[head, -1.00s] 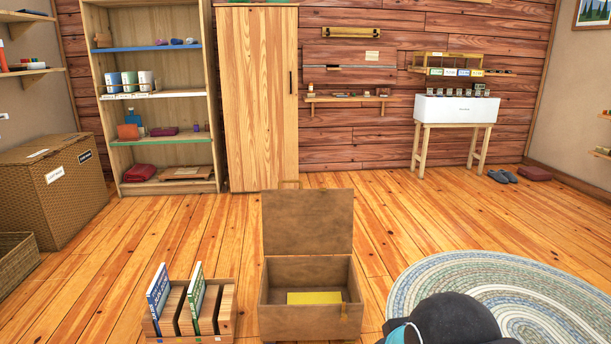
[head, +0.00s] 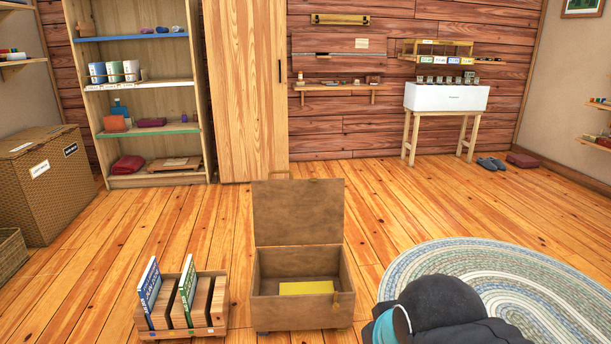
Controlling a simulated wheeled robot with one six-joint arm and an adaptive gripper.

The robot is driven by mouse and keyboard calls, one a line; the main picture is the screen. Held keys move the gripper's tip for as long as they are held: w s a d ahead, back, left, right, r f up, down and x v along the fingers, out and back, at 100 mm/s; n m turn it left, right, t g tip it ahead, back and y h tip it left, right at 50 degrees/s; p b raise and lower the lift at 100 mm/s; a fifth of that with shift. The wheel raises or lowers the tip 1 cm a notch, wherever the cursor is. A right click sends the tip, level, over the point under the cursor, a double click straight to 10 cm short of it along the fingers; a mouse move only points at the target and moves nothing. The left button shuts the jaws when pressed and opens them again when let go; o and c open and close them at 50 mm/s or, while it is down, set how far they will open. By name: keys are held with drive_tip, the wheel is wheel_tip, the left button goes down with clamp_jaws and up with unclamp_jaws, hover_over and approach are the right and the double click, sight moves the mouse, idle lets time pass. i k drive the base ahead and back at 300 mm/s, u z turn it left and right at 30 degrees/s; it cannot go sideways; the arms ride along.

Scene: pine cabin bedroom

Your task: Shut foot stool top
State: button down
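The foot stool (head: 301,314) is a brown wooden box on the floor, low in the middle of the head view. Its top (head: 299,211) stands upright at the back, so the box is open. A yellow thing (head: 306,288) lies inside. A small tab shows on the top's upper edge, and a small latch-like piece sits at the box's right front. A dark rounded part with a light blue band at the bottom right seems to be my own arm. My gripper's fingers are not in view.
A wooden rack (head: 186,316) with upright books stands close left of the stool. A braided oval rug (head: 478,273) lies to the right. A wicker chest (head: 43,184), shelf unit (head: 152,188) and tall cabinet (head: 246,95) stand behind. Floor between stool and cabinet is clear.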

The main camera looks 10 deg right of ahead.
sight(291, 211)
drive_tip(key=u, duration=0.1)
drive_tip(key=i, duration=1.95)
drive_tip(key=z, duration=0.5)
